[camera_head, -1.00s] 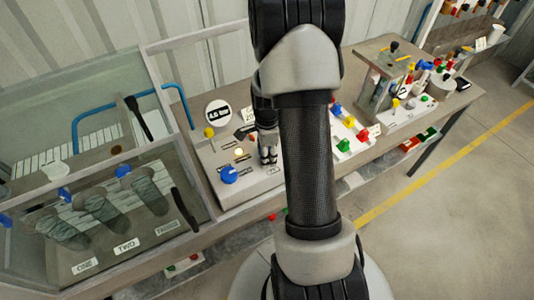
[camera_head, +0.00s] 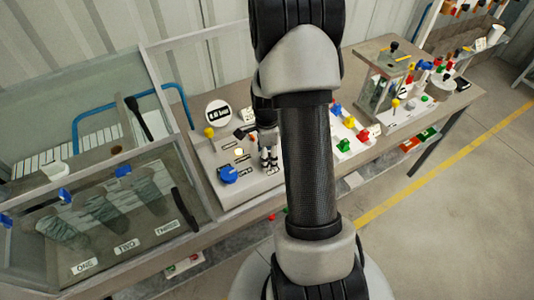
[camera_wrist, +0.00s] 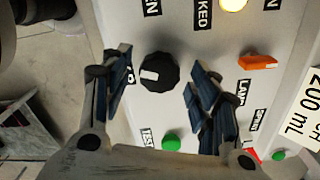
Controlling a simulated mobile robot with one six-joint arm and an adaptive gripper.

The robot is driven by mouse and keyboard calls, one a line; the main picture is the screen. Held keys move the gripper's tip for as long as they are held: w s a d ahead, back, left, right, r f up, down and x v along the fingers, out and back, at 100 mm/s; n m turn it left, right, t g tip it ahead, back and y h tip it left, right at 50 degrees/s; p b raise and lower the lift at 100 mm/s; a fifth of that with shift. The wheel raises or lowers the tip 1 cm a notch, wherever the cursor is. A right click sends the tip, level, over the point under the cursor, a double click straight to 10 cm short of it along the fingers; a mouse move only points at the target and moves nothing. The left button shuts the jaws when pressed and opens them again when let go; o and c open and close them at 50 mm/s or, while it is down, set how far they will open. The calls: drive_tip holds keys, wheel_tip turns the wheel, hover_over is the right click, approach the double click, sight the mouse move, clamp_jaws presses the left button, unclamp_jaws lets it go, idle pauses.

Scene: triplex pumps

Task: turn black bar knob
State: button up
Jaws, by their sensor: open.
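A round black knob (camera_wrist: 158,72) with a fluted edge and a pale pointer mark sits on the light panel in the wrist view. My gripper (camera_wrist: 160,82) is open, with one finger to the left of the knob and one to the right. Gaps show between the knob and both fingers in that view, so no contact is seen. In the head view, my gripper (camera_head: 269,163) is over the middle of the grey control panel (camera_head: 225,190), and the black knob cannot be made out there.
An orange knob (camera_wrist: 258,62), a lit yellow lamp (camera_wrist: 234,4) and a green button (camera_wrist: 172,142) are close to the fingers. A blue knob (camera_head: 229,174) and a round gauge (camera_head: 218,113) are left of the gripper. A clear-walled case (camera_head: 110,160) stands farther left.

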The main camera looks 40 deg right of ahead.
drive_tip(key=shift+r, duration=0.1)
wheel_tip(320, 180, up, 12)
idle(0.5)
idle(0.5)
